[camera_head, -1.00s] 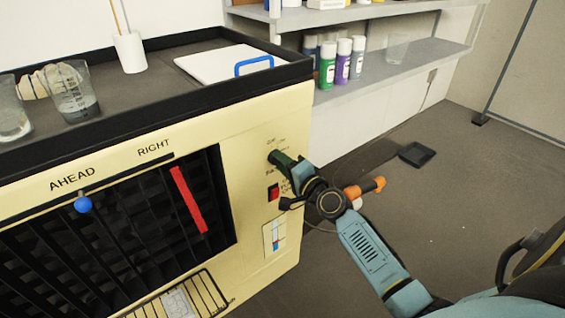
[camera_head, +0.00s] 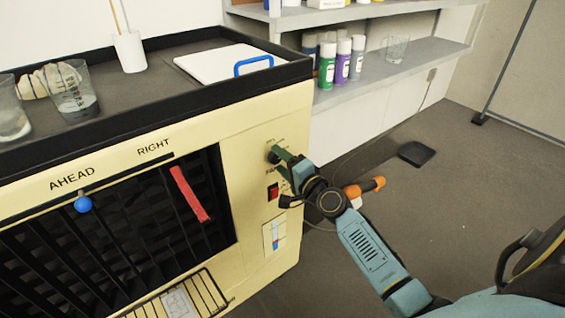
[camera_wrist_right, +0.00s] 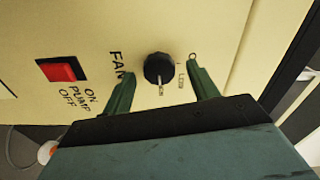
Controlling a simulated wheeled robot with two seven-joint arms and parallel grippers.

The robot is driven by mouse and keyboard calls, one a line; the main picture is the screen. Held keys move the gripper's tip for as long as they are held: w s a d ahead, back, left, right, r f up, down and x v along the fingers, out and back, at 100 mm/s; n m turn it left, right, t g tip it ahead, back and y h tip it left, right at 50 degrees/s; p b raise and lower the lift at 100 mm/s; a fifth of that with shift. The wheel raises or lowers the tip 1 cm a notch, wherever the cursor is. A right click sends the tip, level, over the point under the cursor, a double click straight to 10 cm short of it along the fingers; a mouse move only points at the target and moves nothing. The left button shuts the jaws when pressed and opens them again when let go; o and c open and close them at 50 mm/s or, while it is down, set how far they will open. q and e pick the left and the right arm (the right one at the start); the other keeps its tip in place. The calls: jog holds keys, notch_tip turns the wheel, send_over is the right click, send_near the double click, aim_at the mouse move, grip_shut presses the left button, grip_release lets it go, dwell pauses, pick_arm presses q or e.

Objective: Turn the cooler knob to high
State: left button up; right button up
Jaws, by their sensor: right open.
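The cooler (camera_head: 255,125) is a cream box with a dark louvred grille at the left. Its black round knob (camera_wrist_right: 158,68) sits on the front panel beside the word FAN, with a pale pointer mark on it. In the head view the knob (camera_head: 272,156) is partly covered by my gripper. My right gripper (camera_wrist_right: 157,80) is open, one green finger on each side of the knob, with visible gaps at both sides in the wrist view. In the head view my right gripper (camera_head: 282,160) reaches the panel at the knob. My left gripper is not in view.
A red pump switch (camera_head: 273,192) is below the knob; it also shows in the wrist view (camera_wrist_right: 62,70). Cups and a white board (camera_head: 215,62) stand on the cooler's top. Spray cans (camera_head: 343,60) are on a shelf behind. Floor at right is mostly clear.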

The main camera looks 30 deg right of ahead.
jog(key=shift+s, duration=0.15)
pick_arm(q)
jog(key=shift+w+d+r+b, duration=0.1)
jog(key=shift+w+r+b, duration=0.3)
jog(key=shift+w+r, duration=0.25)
pick_arm(e)
jog(key=s+d, duration=0.1)
jog(key=s, duration=1.2)
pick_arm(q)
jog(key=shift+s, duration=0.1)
